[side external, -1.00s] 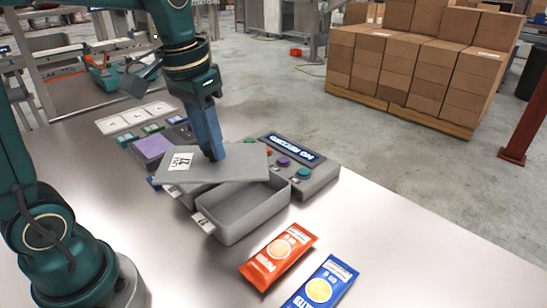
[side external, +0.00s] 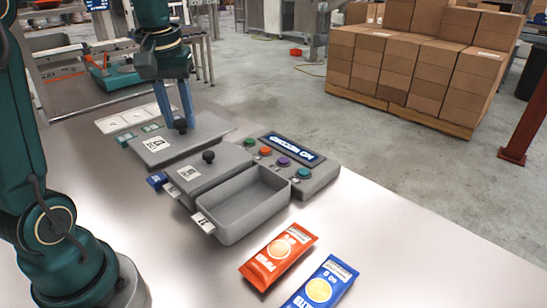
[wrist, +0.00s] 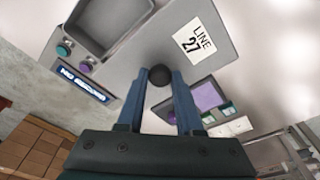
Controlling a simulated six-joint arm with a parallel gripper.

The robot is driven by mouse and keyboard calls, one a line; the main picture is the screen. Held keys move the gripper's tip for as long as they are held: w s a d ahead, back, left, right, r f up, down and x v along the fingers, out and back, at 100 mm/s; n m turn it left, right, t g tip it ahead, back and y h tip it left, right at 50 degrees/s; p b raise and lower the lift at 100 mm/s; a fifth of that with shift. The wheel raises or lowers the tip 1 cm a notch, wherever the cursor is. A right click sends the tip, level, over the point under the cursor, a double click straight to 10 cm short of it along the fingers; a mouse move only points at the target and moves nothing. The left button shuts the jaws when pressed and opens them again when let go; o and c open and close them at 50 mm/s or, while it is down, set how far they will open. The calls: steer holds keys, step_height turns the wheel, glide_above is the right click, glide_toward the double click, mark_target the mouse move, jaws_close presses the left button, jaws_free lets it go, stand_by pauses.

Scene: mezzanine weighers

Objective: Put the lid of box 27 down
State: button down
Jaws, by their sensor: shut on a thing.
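The grey lid with the "LINE 27" label (side external: 150,157) is at the left of the boxes in the side view, and fills the middle of the wrist view (wrist: 190,70). My gripper (side external: 179,122) is shut on its black knob (wrist: 160,75), with a blue finger on each side. The lid looks about level; I cannot tell whether it touches what is below. An open, empty grey box (side external: 220,232) stands to the right, with a small white tag at its left end. It also shows in the wrist view (wrist: 115,48).
A lidded grey box (side external: 225,160) with a black knob stands between them. A button panel (side external: 318,182) with a display is behind the open box. An orange packet (side external: 278,256) and a blue packet (side external: 322,286) lie in front.

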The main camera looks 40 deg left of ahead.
steer(key=w+d+f, duration=0.6)
steer(key=d+f, duration=0.4)
steer(key=shift+f, duration=0.35)
steer(key=shift+f, duration=0.2)
steer(key=c, duration=0.6)
jaws_free()
steer(key=shift+o, duration=0.2)
